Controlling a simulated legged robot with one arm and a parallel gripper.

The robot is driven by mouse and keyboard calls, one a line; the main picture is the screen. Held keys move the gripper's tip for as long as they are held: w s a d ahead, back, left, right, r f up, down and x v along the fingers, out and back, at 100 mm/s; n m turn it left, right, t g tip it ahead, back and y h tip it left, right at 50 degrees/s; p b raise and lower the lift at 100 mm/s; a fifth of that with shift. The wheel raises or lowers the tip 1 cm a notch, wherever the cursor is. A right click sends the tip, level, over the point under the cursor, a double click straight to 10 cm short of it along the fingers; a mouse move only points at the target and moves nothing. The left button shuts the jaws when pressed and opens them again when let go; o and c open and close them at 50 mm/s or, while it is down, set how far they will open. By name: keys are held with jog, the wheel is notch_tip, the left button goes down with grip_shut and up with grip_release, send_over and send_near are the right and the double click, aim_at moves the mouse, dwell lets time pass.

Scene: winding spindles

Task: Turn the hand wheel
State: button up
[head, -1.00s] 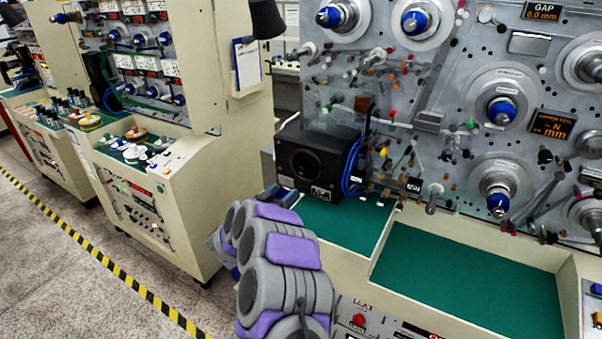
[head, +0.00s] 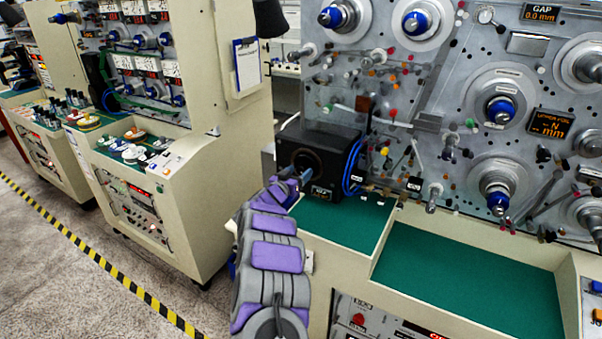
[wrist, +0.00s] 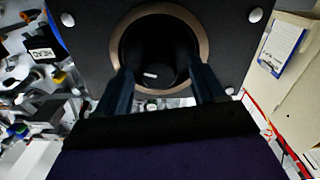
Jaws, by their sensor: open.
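A black box (head: 325,160) stands on the green shelf at the left side of the near machine. Its front has a round dark part, which I take for the hand wheel (head: 306,162). In the wrist view this shows as a dark round hub (wrist: 157,45) with a small white mark, inside a bronze ring (wrist: 203,40). My gripper (head: 294,178) is just in front of the box.
The machine's panel (head: 460,75) with blue-capped spindles rises behind. Blue cables (head: 352,165) run down the box's right side. The green shelf (head: 470,280) to the right is clear.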

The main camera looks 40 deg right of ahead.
jog(key=shift+w+a+r, duration=0.1)
jog(key=shift+a+r, duration=0.2)
jog(key=shift+a, duration=0.15)
jog(key=shift+d+f, duration=0.2)
jog(key=shift+d, duration=0.45)
jog(key=shift+d+f, duration=0.2)
jog(key=shift+d, duration=0.4)
jog(key=shift+c, duration=0.3)
jog(key=shift+r, duration=0.1)
jog(key=shift+c, duration=1.4)
jog(key=shift+w+a, duration=0.1)
jog(key=shift+a, duration=0.3)
jog(key=c, duration=0.7)
jog(key=shift+m, duration=0.3)
